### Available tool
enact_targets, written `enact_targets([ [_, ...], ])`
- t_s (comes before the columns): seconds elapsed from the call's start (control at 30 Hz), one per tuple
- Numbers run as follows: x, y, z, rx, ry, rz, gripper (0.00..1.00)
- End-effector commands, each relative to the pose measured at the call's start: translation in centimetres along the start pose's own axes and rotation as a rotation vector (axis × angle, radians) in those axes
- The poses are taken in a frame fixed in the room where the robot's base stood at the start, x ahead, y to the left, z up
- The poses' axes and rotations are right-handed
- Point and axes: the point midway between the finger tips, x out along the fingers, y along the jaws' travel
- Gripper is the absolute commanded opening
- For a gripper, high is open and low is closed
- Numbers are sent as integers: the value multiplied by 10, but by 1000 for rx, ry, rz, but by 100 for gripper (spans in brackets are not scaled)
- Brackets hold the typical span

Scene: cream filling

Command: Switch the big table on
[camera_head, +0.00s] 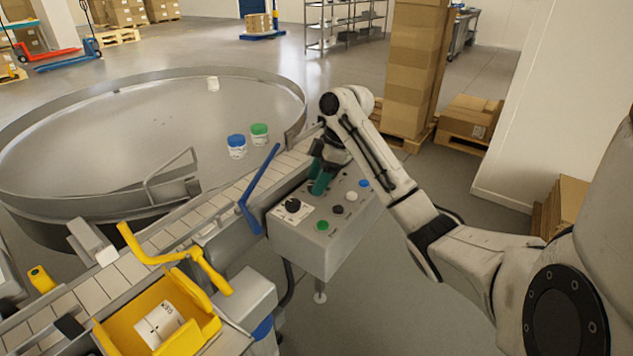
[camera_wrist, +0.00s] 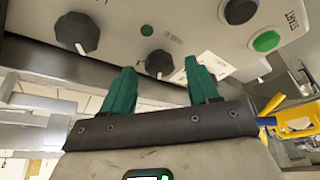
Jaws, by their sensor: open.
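The big round metal table (camera_head: 60,150) fills the left of the head view. A grey control box (camera_head: 315,248) stands at its right, beside the conveyor, with buttons and a black rotary knob (camera_head: 292,205) on its top. My gripper (camera_head: 319,188) has teal fingers and is over the far part of this panel. In the wrist view my gripper (camera_wrist: 159,66) is open, with a black knob (camera_wrist: 159,63) between its fingertips. I cannot tell whether they touch it. Another black knob (camera_wrist: 77,32) is to the left. A green button (camera_wrist: 266,41) is to the right.
A blue-lidded jar (camera_head: 237,146) and a green-lidded jar (camera_head: 259,134) stand near the table's right edge. A blue bar (camera_head: 260,190) rises beside the box. A yellow bin (camera_head: 160,315) is at lower left. Stacked cartons (camera_head: 412,70) stand behind my arm.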

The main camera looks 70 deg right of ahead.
Motion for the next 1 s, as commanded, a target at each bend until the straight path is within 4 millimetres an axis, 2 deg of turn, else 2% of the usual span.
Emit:
enact_targets([
  [0.37, 7, 0, 0, 1, 0, 0, 60],
  [0.9, 7, 0, 0, 0, 0, 0, 10],
  [1.0, 7, 0, 0, 0, -1, -1, 6],
])
